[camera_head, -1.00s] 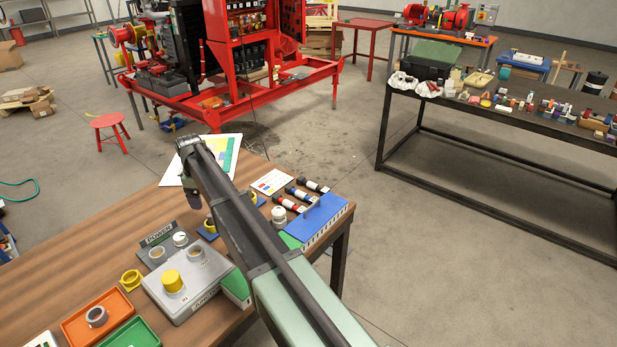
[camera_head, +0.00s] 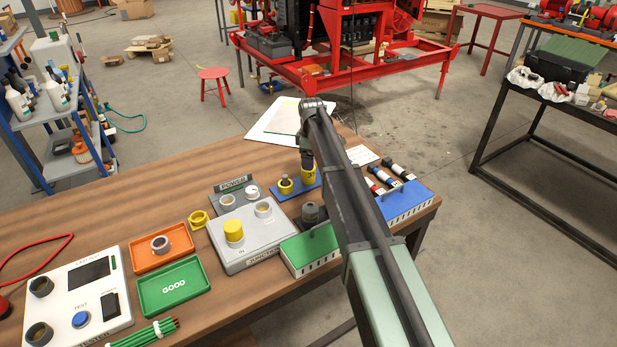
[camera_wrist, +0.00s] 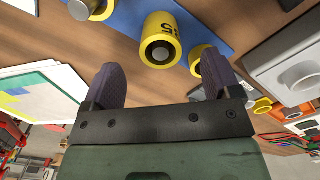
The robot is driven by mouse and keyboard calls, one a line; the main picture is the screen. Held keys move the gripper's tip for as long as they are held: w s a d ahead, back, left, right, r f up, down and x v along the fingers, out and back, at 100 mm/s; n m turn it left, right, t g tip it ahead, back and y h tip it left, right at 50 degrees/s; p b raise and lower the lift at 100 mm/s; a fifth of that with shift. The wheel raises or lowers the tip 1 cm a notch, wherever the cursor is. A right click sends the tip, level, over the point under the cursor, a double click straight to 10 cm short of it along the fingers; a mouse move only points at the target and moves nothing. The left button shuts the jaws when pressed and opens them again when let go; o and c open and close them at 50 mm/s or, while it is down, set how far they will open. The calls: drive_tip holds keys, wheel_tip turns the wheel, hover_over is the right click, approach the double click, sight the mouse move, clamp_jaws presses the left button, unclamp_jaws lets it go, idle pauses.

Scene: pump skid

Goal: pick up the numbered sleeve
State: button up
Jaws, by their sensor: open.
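The numbered sleeve (camera_wrist: 160,40) is a yellow cylinder with dark characters, partly readable, and a dark round centre in its near end. It shows ahead of and between the open fingers of my gripper (camera_wrist: 162,62), with no grip on it. In the head view, a yellow sleeve (camera_head: 309,174) stands on a blue board (camera_head: 283,196) just under my gripper (camera_head: 307,160). Another yellow sleeve (camera_head: 286,187) stands beside it on the left. The wrist view shows two more yellow pieces, one (camera_wrist: 202,57) partly hidden by the right finger.
A grey junction box (camera_head: 240,255) with a yellow cap and a power box (camera_head: 232,200) stand to the left. Green (camera_head: 310,257) and blue (camera_head: 420,203) blocks stand near the front edge. White sheets (camera_head: 268,128) lie behind. Orange (camera_head: 181,235) and green (camera_head: 150,295) trays lie farther left.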

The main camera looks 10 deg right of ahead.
wheel_tip(320, 180, down, 5)
drive_tip(key=b, duration=0.5)
drive_tip(key=shift+f, duration=0.2)
drive_tip(key=shift+r, duration=0.25)
drive_tip(key=c, duration=0.8)
drive_tip(key=shift+p, duration=0.3)
drive_tip(key=shift+c, duration=0.2)
